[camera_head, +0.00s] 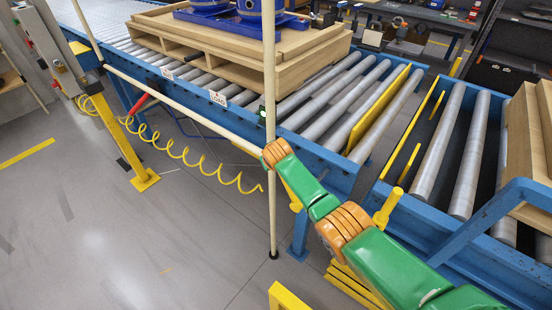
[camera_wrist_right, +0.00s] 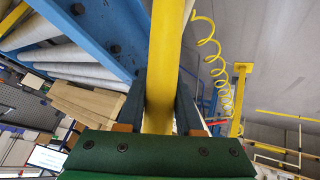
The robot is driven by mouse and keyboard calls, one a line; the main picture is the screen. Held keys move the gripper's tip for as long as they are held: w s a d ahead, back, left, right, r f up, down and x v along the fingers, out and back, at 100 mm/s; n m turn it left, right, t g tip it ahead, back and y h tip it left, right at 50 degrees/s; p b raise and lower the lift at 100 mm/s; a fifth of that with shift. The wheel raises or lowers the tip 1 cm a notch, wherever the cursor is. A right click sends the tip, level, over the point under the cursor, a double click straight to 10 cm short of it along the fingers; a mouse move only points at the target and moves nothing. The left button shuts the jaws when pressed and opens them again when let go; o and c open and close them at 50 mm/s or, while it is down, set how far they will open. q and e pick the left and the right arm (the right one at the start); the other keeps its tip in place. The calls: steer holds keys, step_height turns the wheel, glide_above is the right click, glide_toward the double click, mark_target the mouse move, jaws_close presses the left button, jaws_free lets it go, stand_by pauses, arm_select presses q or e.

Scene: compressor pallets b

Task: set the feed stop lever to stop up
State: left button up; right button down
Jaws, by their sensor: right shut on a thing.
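The feed stop lever appears in the right wrist view as a thick yellow bar (camera_wrist_right: 163,60) running between my fingers and up out of the picture. My right gripper (camera_wrist_right: 161,100) is shut on this bar, with one dark finger on each side. In the head view my green and orange right arm reaches in from the lower right, and its gripper is hidden. A short yellow piece (camera_head: 295,204) shows just below the arm; I cannot tell whether it is the lever. A yellow stop plate (camera_head: 378,108) stands across the conveyor between rollers. My left gripper is not in view.
A blue roller conveyor (camera_head: 343,176) carries a wooden pallet (camera_head: 288,72) with blue equipment. Across a gap stands another roller section (camera_head: 466,165). A pale vertical pole (camera_head: 270,215) stands near my arm. A coiled yellow hose (camera_head: 190,160) hangs left. The grey floor at left is mostly clear.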

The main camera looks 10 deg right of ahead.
steer(key=c, duration=0.8)
jaws_free()
steer(key=shift+o, duration=1.1)
steer(key=shift+w+a+f, duration=0.1)
steer(key=shift+w, duration=0.05)
steer(key=p+v, duration=0.3)
steer(key=v, duration=0.4)
